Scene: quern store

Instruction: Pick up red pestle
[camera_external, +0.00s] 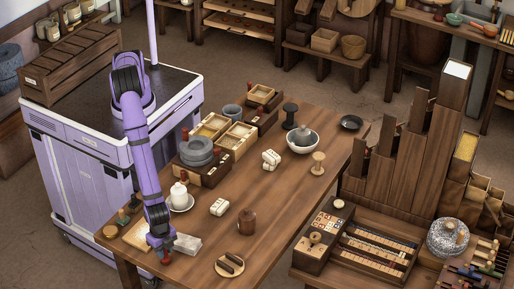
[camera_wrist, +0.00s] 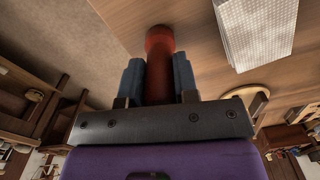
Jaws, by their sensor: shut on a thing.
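The red pestle (camera_wrist: 159,45) stands out between the two blue-grey fingers of my gripper (camera_wrist: 158,78) in the wrist view. The fingers are shut on its shaft, one on each side, and its rounded end reaches past the fingertips. In the external view my gripper (camera_external: 162,242) is low at the near left end of the long wooden table (camera_external: 275,200). The red pestle (camera_external: 166,259) shows there as a small red end below the fingers. I cannot tell whether it touches the tabletop.
A pale grey textured block (camera_external: 186,246) lies just right of my gripper. A white lidded jar (camera_external: 179,194) on a saucer stands behind it.

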